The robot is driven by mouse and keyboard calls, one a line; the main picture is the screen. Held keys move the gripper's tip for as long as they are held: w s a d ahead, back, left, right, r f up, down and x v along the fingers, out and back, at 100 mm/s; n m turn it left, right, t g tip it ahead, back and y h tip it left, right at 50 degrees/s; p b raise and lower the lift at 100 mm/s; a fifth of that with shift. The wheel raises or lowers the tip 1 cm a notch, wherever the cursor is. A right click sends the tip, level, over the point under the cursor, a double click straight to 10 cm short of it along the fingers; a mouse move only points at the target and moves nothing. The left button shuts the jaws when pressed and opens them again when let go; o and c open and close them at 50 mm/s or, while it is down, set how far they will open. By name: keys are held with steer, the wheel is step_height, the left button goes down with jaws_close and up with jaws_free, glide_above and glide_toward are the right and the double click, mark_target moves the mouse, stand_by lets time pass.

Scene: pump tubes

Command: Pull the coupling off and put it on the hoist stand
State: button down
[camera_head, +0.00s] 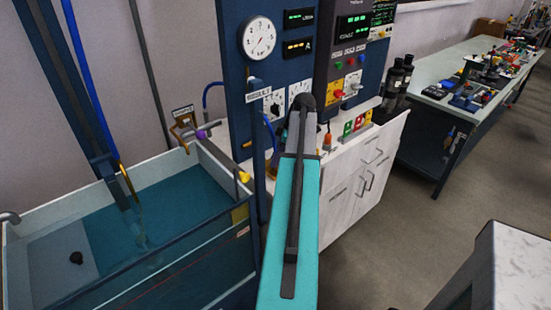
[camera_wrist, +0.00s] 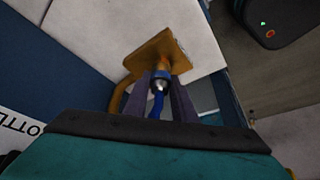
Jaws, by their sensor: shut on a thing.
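In the wrist view my gripper (camera_wrist: 163,92) has its two grey fingers closed around the coupling (camera_wrist: 160,83), a small piece with a silver end and a blue collar. A blue hose (camera_wrist: 156,107) runs from it between the fingers. An orange-yellow bracket (camera_wrist: 150,56) with a curved tube stands right by the coupling; I cannot tell whether they touch. In the head view my arm hides the gripper and coupling. I cannot tell which piece is the hoist stand.
The water tank (camera_head: 240,236) is at left. A blue panel with a gauge (camera_head: 259,37) and a white cabinet (camera_head: 365,170) stand behind my arm. A bench with parts (camera_head: 436,98) is at right. The floor between is clear.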

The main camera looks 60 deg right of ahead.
steer(key=shift+r, duration=0.6)
stand_by(0.4)
steer(key=shift+r+p, duration=1.1)
steer(key=shift+r, duration=0.7)
